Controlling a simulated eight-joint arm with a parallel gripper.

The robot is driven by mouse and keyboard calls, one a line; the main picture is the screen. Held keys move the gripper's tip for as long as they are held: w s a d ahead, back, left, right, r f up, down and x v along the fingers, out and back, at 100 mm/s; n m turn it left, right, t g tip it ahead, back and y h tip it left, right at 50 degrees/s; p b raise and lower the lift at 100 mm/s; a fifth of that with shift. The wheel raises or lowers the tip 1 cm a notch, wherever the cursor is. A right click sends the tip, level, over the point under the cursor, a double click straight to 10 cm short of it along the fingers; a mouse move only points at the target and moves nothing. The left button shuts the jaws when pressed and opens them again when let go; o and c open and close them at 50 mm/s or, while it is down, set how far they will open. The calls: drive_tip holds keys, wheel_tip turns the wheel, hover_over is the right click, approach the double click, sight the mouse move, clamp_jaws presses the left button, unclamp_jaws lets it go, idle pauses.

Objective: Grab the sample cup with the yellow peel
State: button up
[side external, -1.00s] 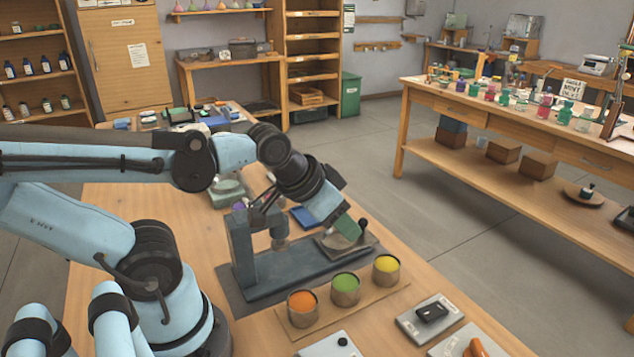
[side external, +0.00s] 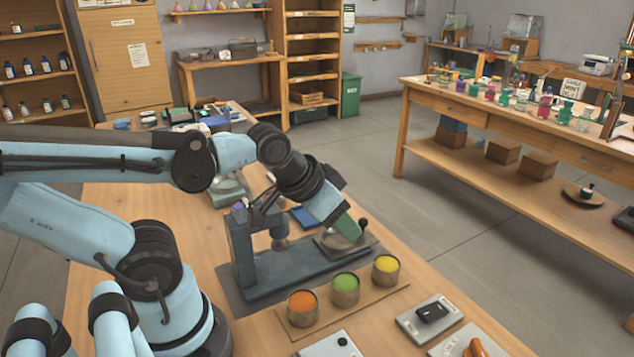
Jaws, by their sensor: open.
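The sample cup with yellow contents (side external: 386,272) is a small metal cup standing upright at the right end of a row of cups on a flat tan board (side external: 375,301). A cup with green contents (side external: 345,289) stands in the middle, and a cup with orange contents (side external: 302,308) at the left. My gripper (side external: 352,232) is open, pointing down and right, behind and above the yellow cup and apart from it. It is over the round plate of the grey apparatus. No object shows between the fingers, which are partly hard to make out.
A dark grey apparatus (side external: 290,277) with an upright column stands behind the cups, close to my gripper. A light plate with a black block (side external: 431,313) lies right of the cups. Orange sticks (side external: 474,348) lie at the front edge.

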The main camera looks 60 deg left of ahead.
drive_tip(key=o, duration=0.8)
drive_tip(key=shift+c, duration=0.2)
